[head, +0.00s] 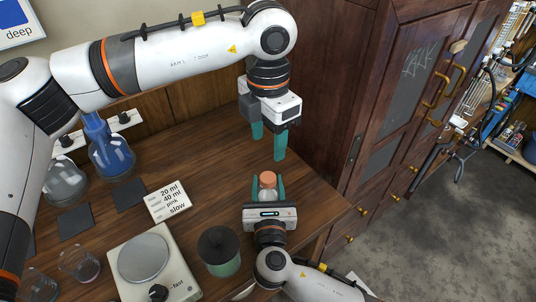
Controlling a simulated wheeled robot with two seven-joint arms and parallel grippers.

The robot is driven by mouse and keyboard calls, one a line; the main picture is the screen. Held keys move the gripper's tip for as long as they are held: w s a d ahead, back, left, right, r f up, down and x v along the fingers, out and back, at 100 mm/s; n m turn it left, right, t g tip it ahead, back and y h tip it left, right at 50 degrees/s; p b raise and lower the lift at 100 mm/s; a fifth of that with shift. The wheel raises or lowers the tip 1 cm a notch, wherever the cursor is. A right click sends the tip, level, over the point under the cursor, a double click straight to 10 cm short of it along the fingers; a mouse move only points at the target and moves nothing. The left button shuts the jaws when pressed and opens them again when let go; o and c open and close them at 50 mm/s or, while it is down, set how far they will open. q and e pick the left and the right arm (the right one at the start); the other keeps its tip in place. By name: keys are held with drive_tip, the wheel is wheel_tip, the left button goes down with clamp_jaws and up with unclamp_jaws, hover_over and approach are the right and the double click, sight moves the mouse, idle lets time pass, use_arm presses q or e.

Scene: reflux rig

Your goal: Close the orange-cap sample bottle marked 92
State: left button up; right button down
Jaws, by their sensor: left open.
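The sample bottle (267,195) is small and clear, with an orange cap (267,180) at its top. It is near the table's right edge; no marking 92 is readable, and I cannot tell whether the cap is seated. My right gripper (268,184) comes from the front, with its teal fingers on either side of the bottle and seemingly closed on it. My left gripper (269,148) points down above and behind the bottle, its teal fingers apart and nothing between them. It is clear of the cap.
A hotplate (145,258), a dark-lidded green jar (221,252) and a note card (167,201) are left of the bottle. Flasks with blue (111,158) and clear (64,182) contents stand farther back. A wooden cabinet (340,100) rises close on the right.

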use_arm(q)
drive_tip(key=shift+r, duration=1)
use_arm(e)
drive_tip(key=c, duration=0.7)
unclamp_jaws()
use_arm(q)
drive_tip(key=shift+f+b, duration=0.5)
drive_tip(key=shift+f, duration=0.05)
use_arm(e)
drive_tip(key=s, duration=1.2)
drive_tip(key=shift+d, duration=0.3)
